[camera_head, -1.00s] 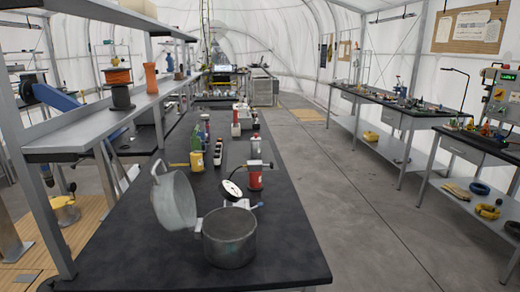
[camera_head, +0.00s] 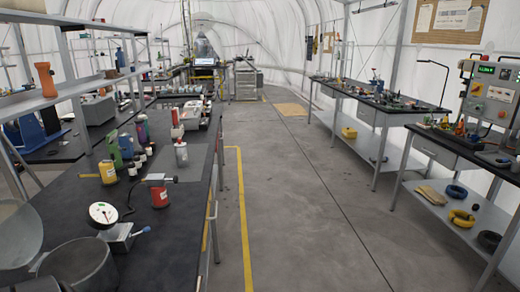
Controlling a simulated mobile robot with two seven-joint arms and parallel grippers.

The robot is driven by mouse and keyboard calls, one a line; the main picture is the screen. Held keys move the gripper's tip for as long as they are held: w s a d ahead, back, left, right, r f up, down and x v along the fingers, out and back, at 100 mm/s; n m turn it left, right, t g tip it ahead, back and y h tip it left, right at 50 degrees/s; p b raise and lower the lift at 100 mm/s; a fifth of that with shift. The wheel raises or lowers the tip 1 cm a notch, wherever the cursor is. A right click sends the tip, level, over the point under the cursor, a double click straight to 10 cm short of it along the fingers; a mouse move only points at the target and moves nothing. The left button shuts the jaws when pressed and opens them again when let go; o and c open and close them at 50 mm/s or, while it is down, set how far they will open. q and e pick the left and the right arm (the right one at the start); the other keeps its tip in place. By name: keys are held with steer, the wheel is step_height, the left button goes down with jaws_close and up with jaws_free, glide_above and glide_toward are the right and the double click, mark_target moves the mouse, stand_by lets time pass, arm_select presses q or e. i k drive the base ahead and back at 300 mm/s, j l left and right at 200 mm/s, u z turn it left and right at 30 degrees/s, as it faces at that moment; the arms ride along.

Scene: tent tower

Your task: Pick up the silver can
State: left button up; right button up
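A small silver-grey can-like cylinder (camera_head: 181,154) with a narrow top stands upright on the black bench (camera_head: 185,215), near its right side. It is small in the view, and I cannot tell for certain that it is the silver can. A red can-shaped burner (camera_head: 159,195) stands nearer on the same bench, with a yellow container (camera_head: 108,172) to its left. A large grey metal pot (camera_head: 80,265) is at the lower left, cut off by the frame. Neither of my grippers shows.
A white round dial gauge (camera_head: 103,213) stands behind the pot. Clear grey floor (camera_head: 300,215) with a yellow line (camera_head: 243,215) lies right of the bench. A long workbench (camera_head: 360,91) stands along the right.

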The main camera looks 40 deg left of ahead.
mark_target(181, 154)
steer(key=i+u, duration=0.35)
steer(key=i+l+u, duration=0.2)
steer(key=i+u, duration=0.15)
steer(key=i, duration=0.15)
steer(key=i+l+u, duration=0.35)
steer(key=i+j, duration=0.1)
